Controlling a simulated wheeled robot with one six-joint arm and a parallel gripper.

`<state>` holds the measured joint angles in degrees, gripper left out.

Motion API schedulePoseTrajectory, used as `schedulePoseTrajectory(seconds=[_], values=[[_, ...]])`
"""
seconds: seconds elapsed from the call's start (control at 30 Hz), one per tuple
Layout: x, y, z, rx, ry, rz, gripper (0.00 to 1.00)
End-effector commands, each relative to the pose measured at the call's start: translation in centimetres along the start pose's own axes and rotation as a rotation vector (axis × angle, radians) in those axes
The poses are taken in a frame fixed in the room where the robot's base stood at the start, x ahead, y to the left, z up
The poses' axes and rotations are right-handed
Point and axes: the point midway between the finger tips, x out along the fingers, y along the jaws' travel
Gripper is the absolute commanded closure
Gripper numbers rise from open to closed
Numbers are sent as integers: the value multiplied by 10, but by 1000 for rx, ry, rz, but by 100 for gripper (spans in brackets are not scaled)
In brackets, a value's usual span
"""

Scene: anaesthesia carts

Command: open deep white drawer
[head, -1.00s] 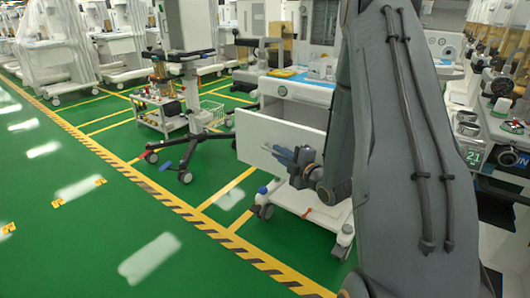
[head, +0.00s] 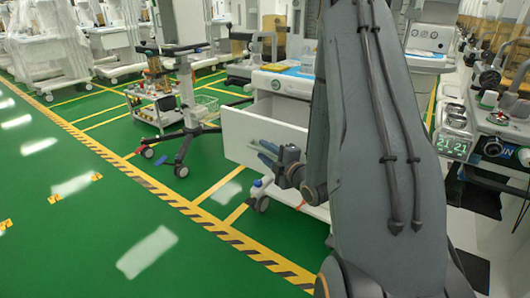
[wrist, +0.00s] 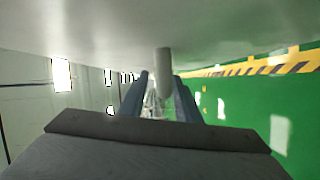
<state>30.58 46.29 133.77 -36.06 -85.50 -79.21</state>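The deep white drawer (head: 262,132) stands out from the white cart (head: 284,82) in the head view. Its pale front (wrist: 100,28) fills the top of the wrist view. A light, rod-like handle part (wrist: 163,62) projects from that front, its end between my fingers. My gripper (head: 262,152) is at the lower part of the drawer front, fingers pointing left. In the wrist view the two dark blue fingers (wrist: 160,98) are apart, one on each side of the handle part, with a gap visible on the left. The drawer's inside is mostly hidden.
A wheeled stand (head: 188,110) and a low trolley (head: 155,110) with bottles are left of the drawer. Monitors and equipment (head: 455,135) crowd the right side. Green floor (head: 90,215) with a yellow-black stripe is open at the front left.

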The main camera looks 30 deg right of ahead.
Motion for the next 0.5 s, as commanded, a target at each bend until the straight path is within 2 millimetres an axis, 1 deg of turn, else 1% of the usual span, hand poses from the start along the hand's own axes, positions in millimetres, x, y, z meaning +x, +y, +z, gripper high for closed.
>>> schedulePoseTrajectory(seconds=[0.27, 0.37, 0.5], values=[[-2, 0, 0, 0, 1, -1, 71], [-12, 0, 0, 1, -1, -1, 71], [-35, 0, 1, 2, -2, -2, 71]])
